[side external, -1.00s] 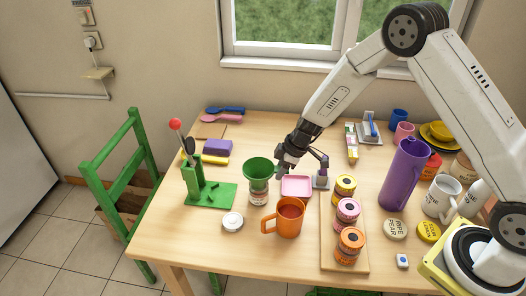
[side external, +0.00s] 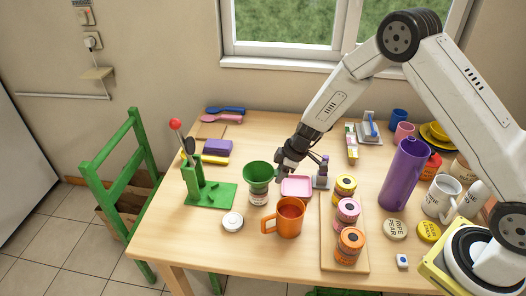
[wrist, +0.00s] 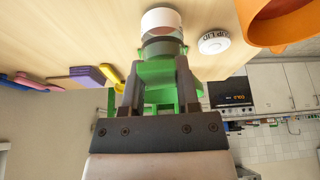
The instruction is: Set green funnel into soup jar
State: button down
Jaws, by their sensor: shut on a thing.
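The green funnel (side external: 259,172) is upright, with its wide mouth up, directly over the soup jar (side external: 259,198). Its lower part meets or enters the jar's mouth; I cannot tell whether it rests on the rim. My gripper (side external: 280,173) is shut on the funnel's right side. The jar stands upright on the table, and its white label also shows in the wrist view (wrist: 160,20). In that view green fills the space between my fingers (wrist: 160,95), but funnel and green stand are hard to separate there.
A green stand with a red knob (side external: 205,190) is left of the jar. A white lid (side external: 232,221) and an orange mug (side external: 289,217) stand in front. A pink tray (side external: 297,187) is to the right. A board with several small jars (side external: 345,240) lies further right.

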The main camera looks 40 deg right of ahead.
jog(key=shift+f, duration=0.15)
jog(key=shift+c, duration=1.3)
grip_release()
jog(key=shift+v, duration=2.5)
jog(key=v, duration=0.7)
jog(key=shift+s+d+r, duration=0.15)
jog(key=shift+r, duration=0.2)
